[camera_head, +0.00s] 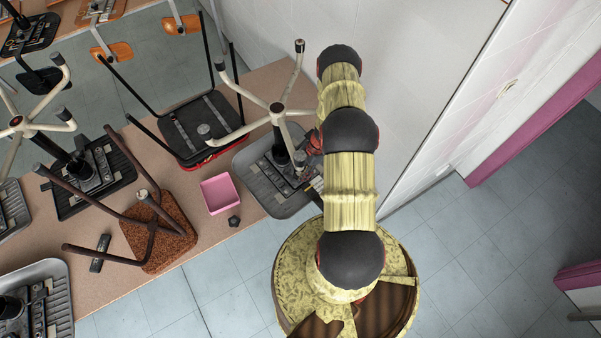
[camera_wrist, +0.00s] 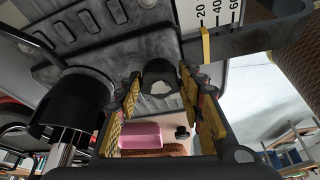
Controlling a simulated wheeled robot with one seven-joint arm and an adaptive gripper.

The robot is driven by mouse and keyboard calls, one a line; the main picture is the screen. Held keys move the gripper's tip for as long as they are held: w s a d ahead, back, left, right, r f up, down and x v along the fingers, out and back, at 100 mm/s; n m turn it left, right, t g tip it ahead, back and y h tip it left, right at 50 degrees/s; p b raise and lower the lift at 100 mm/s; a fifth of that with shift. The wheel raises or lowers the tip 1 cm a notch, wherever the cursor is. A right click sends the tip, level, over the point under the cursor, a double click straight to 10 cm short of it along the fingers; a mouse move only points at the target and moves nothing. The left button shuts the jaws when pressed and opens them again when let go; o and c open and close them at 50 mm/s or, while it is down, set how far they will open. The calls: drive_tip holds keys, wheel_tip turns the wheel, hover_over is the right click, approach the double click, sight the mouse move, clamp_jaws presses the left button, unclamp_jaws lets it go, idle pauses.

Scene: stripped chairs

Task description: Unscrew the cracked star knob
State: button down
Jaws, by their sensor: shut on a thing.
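An upturned swivel chair with a grey seat (camera_head: 258,192) lies on the table, its pale star base (camera_head: 277,107) pointing up. My gripper (camera_head: 304,179) is at the right side of the mechanism under this seat. In the wrist view my gripper (camera_wrist: 160,88) has its yellow-padded fingers on either side of a dark rounded knob (camera_wrist: 158,70) below the grey seat plate (camera_wrist: 115,25), and is shut on it. No crack can be made out on it. A separate small black star-shaped knob (camera_head: 234,221) lies on the table; it also shows in the wrist view (camera_wrist: 183,132).
A pink tray (camera_head: 222,194) stands left of the chair, also in the wrist view (camera_wrist: 140,137). Other upturned chairs crowd the table: a black one (camera_head: 201,125) and a brown one (camera_head: 160,240). A dark flat part (camera_head: 100,253) lies near the front edge. A white wall stands behind.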

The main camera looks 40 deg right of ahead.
idle(0.3)
drive_tip(key=n, duration=0.1)
drive_tip(key=n+g+b, duration=0.1)
drive_tip(key=n, duration=0.1)
drive_tip(key=n+g+b, duration=0.1)
drive_tip(key=shift+w+f+n, duration=0.25)
drive_tip(key=shift+n, duration=0.15)
drive_tip(key=n+g+b, duration=0.1)
drive_tip(key=n+b, duration=0.1)
drive_tip(key=n, duration=0.1)
drive_tip(key=shift+r, duration=0.15)
drive_tip(key=shift+r+n+p, duration=0.2)
drive_tip(key=shift+n+p, duration=0.1)
drive_tip(key=shift+p, duration=0.6)
drive_tip(key=shift+n+g+p, duration=0.3)
drive_tip(key=shift+p, duration=0.65)
drive_tip(key=shift+f, duration=0.15)
drive_tip(key=c, duration=1.1)
unclamp_jaws()
drive_tip(key=o, duration=0.3)
